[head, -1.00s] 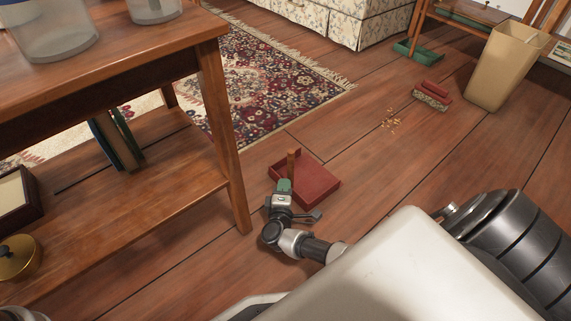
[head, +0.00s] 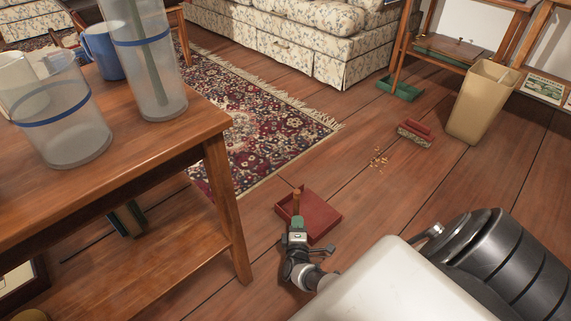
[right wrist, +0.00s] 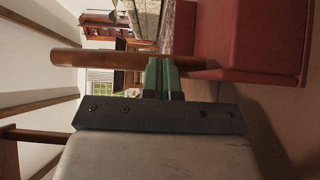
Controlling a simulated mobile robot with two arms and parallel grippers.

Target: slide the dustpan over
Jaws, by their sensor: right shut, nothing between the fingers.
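A red dustpan (head: 320,217) lies on the wooden floor beside the table's front leg, its wooden handle (head: 296,203) sticking up at the near left. My right gripper (head: 298,227), with green fingers, is low at the near side of the dustpan, by the handle. In the right wrist view, the shut fingers (right wrist: 161,76) are right at the handle (right wrist: 105,60) with nothing between them; whether they touch it is unclear. The red pan (right wrist: 255,40) fills the upper right there. My left gripper is not in view.
Crumbs (head: 378,160) lie farther off, near a red brush (head: 415,133). A tan bin (head: 478,105) and a green dustpan (head: 400,90) stand at the back. A wooden table (head: 185,145) with clear containers is at left. Floor between pan and crumbs is clear.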

